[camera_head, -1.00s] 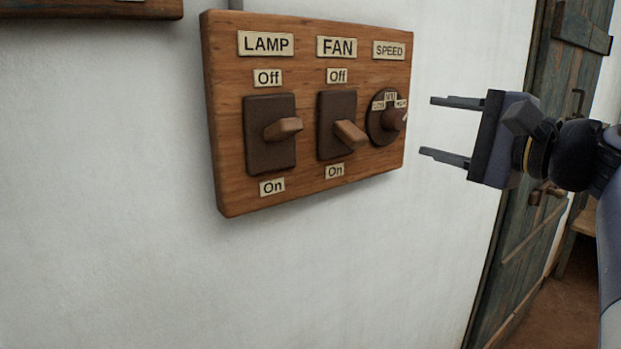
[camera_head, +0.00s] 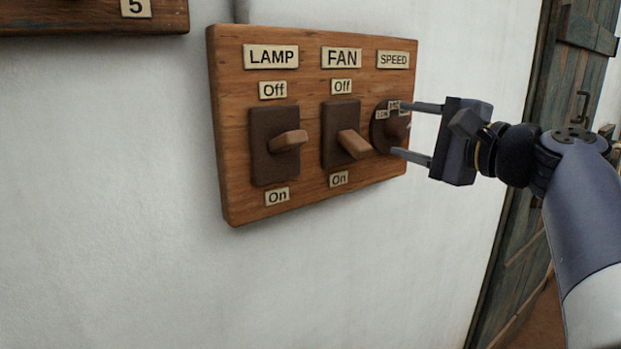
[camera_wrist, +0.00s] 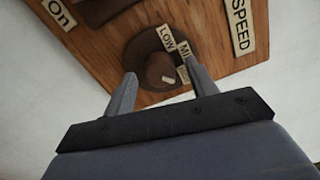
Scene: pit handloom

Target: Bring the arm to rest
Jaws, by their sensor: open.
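My gripper (camera_head: 402,129) is open and empty, its two fingers apart and pointing left toward the SPEED dial (camera_head: 383,138) on the wooden switch board (camera_head: 232,150). In the head view the fingertips overlap the right side of the dial. In the wrist view the dial (camera_wrist: 146,58) shows beyond and between the fingertips (camera_wrist: 161,79), with a LOW label beside it. I cannot tell whether the fingers touch it. The FAN switch lever (camera_head: 354,144) tilts down toward On. The LAMP switch lever (camera_head: 289,141) sticks out near the middle of its plate.
A second wooden board (camera_head: 90,18) with a number 5 label is at the top left. A weathered wooden door (camera_head: 540,190) stands at the right behind my arm. The white wall (camera_head: 120,200) below and left of the switch board is bare.

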